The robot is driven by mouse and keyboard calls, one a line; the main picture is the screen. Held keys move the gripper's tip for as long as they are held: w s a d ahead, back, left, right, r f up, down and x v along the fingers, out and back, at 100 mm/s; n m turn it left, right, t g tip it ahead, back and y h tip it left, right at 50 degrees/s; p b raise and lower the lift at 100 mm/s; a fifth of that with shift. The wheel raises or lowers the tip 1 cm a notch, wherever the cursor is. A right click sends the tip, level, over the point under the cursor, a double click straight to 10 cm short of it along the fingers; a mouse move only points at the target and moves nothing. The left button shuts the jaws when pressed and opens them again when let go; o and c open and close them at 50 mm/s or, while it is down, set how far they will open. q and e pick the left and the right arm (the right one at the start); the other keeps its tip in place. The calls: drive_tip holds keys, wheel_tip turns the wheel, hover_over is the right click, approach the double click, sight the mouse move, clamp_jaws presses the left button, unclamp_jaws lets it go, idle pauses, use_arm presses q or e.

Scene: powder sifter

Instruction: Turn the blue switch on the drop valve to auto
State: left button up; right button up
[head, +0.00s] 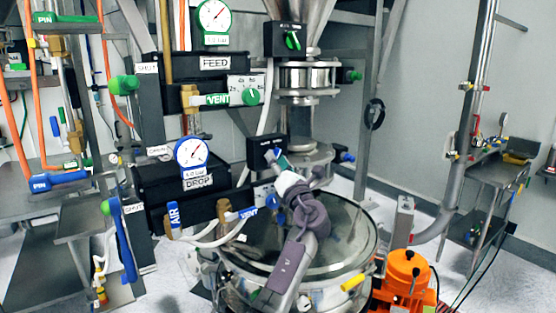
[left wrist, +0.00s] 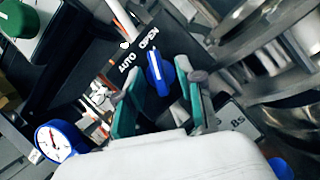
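The blue switch (left wrist: 158,75) sits on a black panel in the left wrist view, with a white line along its handle. An AUTO label (left wrist: 127,62) is to its upper left, and another label above it is hard to read. In the head view the black switch box (head: 263,149) is by the valve pipe; its switch is hidden behind my gripper. My left gripper (head: 283,162) is at this box. In the left wrist view its teal fingers (left wrist: 163,88) are apart, one on each side of the switch; contact cannot be told. My right gripper is not in view.
The blue DROP gauge (head: 193,154) and a blue dial (head: 272,199) are close to my left gripper. The similar FEED box with a green switch (head: 291,41) is above. A round steel vessel (head: 362,245) stands below, and an orange machine (head: 407,277) at lower right.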

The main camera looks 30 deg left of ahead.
use_arm(q)
drive_tip(key=shift+s+d+r, duration=0.1)
clamp_jaws()
